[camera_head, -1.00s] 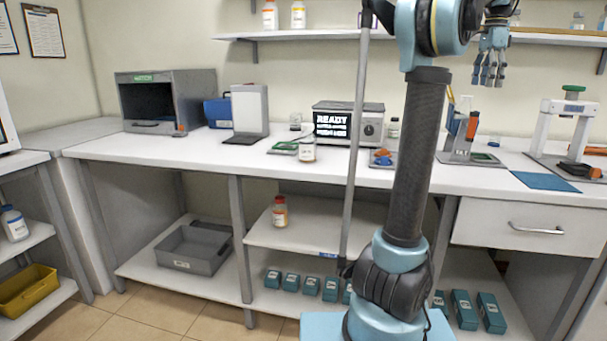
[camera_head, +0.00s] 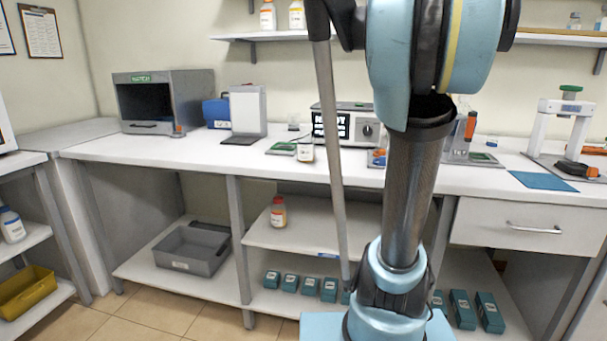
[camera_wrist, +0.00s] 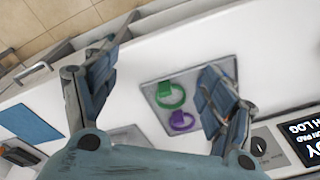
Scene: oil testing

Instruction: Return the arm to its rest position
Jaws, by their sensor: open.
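My arm (camera_head: 410,200) stands upright in the right half of the head view, its large upper joint (camera_head: 425,50) near the shelf height. My gripper is hidden in the head view. In the wrist view my gripper (camera_wrist: 168,68) is open, with its two blue-padded fingers spread wide. Nothing is between the fingers' pads. The white bench top and a grey plate (camera_wrist: 160,84) show beyond and below the fingers. A green ring (camera_wrist: 170,95) and a purple ring (camera_wrist: 182,121) are on that plate, apart from the fingers as far as I can tell.
The bench (camera_head: 300,165) holds a grey oven-like box (camera_head: 160,100), a device with a display (camera_head: 345,122), a small bottle (camera_head: 305,151), a white press-like stand (camera_head: 562,125) and a blue mat (camera_head: 543,181). A wall shelf (camera_head: 285,35) runs behind my arm. Floor at lower left is clear.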

